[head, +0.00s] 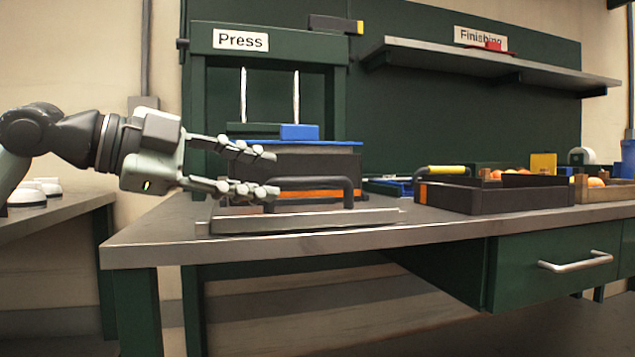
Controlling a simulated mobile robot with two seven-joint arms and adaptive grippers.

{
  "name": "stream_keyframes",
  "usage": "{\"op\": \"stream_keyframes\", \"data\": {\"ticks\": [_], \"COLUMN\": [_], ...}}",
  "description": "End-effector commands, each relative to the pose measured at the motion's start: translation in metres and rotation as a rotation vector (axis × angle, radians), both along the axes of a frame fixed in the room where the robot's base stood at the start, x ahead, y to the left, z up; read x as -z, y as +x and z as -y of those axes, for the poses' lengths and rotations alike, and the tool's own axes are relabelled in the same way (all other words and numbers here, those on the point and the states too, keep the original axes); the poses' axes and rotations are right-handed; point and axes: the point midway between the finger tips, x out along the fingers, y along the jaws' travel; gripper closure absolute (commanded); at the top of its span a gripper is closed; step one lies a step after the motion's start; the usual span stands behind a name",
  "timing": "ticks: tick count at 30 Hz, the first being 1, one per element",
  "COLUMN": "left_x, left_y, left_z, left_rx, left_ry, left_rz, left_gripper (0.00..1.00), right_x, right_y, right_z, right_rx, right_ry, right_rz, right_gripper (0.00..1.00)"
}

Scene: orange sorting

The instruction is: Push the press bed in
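The green press (270,45) stands on the workbench under a "Press" sign. Its bed (390,215), a flat metal plate, sticks out toward the front edge of the bench. A dark bar handle (325,183) rises at the front of the bed. Behind it is a dark block with an orange stripe and a blue top. My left gripper (270,174) reaches in from the left with its fingers apart, at the left end of the handle. I cannot tell whether a finger touches the handle. My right gripper is not in view.
To the right stand a dark tray (470,200) and a wooden crate (605,192) with oranges. A yellow-handled tool (447,170) lies behind the dark tray. A shelf (480,65) hangs above. The bench (150,245) is clear at its front left corner.

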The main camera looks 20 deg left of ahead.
Motion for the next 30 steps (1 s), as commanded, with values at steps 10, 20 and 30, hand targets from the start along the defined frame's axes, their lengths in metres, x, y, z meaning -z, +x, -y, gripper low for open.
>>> {"op": "stream_keyframes", "data": {"ticks": [10, 20, 30], "left_x": [0.007, 0.016, 0.017], "left_y": [0.027, 0.058, 0.06], "left_z": [0.022, 0.046, 0.047], "left_rx": [0.004, 0.003, 0.001], "left_ry": [-0.003, -0.003, -0.001], "left_rz": [0.001, -0.001, 0.0], "left_gripper": [0.66, 0.66, 0.7], "right_x": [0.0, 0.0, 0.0], "right_y": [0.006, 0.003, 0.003], "right_z": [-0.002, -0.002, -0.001], "right_rx": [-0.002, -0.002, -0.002], "right_ry": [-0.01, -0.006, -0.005], "right_rz": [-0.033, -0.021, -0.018], "right_gripper": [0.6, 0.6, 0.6]}}
